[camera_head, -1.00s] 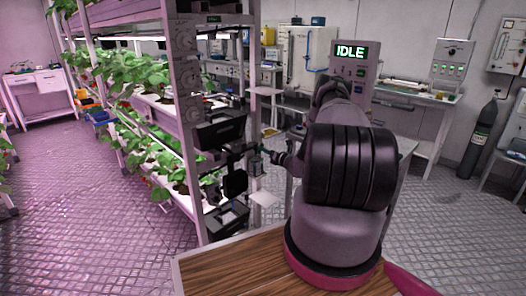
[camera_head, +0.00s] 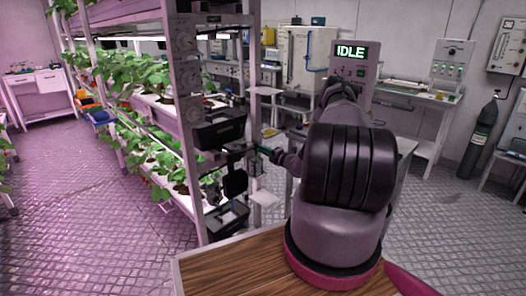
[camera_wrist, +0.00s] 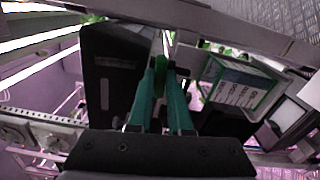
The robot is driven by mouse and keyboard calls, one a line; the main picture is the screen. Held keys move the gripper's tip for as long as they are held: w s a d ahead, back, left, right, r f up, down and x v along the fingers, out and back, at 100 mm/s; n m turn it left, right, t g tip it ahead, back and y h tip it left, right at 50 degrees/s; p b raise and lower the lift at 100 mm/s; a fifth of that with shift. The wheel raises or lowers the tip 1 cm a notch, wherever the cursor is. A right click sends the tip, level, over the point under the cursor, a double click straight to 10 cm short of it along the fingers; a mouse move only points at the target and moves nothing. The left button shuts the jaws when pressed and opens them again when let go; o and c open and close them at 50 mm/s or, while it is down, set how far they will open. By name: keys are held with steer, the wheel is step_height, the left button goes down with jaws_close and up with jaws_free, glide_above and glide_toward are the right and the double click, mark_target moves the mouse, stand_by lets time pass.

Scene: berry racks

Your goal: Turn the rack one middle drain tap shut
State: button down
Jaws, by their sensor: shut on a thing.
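My gripper (camera_head: 262,149) is at the end of the near rack, at middle height, beside the black fittings on its end post. In the wrist view its two teal fingers (camera_wrist: 160,92) are close together on a small green piece (camera_wrist: 159,74), which looks like the handle of the middle drain tap. The tap's body and its exact angle are hidden by the fingers. In the head view the tap is too small to make out clearly.
The rack post (camera_head: 187,120) stands just left of my gripper. A black box (camera_head: 220,128) is above and left of it, and another black box (camera_head: 227,218) below. A green-edged label panel (camera_wrist: 238,84) is right of the fingers. A cabinet reading IDLE (camera_head: 352,70) stands behind.

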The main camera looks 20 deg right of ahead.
steer(key=shift+m, duration=0.6)
steer(key=c, duration=0.8)
jaws_free()
steer(key=shift+c, duration=0.2)
steer(key=v, duration=1.1)
